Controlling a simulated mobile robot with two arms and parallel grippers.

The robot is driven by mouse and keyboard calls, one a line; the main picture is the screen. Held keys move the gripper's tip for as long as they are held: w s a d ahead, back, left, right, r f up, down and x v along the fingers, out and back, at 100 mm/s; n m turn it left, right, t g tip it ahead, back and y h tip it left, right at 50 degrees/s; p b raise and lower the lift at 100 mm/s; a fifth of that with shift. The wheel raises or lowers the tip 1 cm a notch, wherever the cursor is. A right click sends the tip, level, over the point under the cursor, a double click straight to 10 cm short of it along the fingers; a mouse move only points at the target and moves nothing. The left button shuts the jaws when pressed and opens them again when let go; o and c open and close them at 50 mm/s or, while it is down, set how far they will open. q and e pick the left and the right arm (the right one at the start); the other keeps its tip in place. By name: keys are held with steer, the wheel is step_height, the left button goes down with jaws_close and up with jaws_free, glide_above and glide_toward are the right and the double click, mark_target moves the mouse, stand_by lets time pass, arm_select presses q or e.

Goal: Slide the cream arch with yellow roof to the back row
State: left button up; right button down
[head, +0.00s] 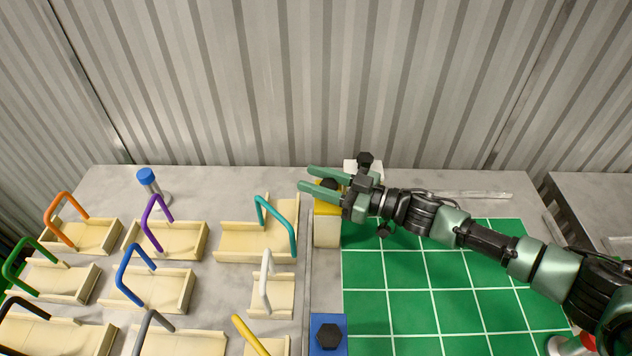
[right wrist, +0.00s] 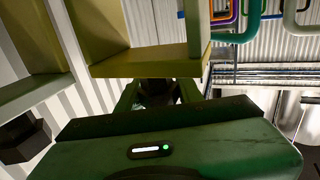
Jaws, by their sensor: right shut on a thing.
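The cream arch with yellow roof (head: 327,230) stands at the left edge of the green gridded mat, its yellow top partly hidden by my right gripper. My right gripper (head: 312,180) reaches in from the right over its top, its green fingers pointing left. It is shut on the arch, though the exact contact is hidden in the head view. In the right wrist view the yellow roof (right wrist: 150,64) fills the space close in front of the gripper. My left gripper is not in view.
A white block (head: 350,164) stands behind my right gripper. A blue block (head: 318,335) with a black knob is at the front. Cream trays with coloured handles fill the left, including a teal-handled one (head: 240,255). The green mat (head: 405,290) is clear below my right arm.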

steer(key=c, duration=1.2)
jaws_free()
steer(key=shift+w+r, duration=0.2)
steer(key=shift+r, duration=0.05)
steer(key=shift+c, duration=0.2)
steer(key=o, duration=0.3)
steer(key=shift+w+f, duration=0.15)
steer(key=shift+d+f, duration=0.1)
steer(key=shift+d, duration=0.05)
arm_select(q)
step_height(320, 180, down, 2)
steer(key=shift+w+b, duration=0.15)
steer(key=shift+b, duration=0.85)
arm_select(e)
steer(key=v, duration=0.7)
steer(key=shift+s+d, duration=0.15)
steer(key=shift+s, duration=0.05)
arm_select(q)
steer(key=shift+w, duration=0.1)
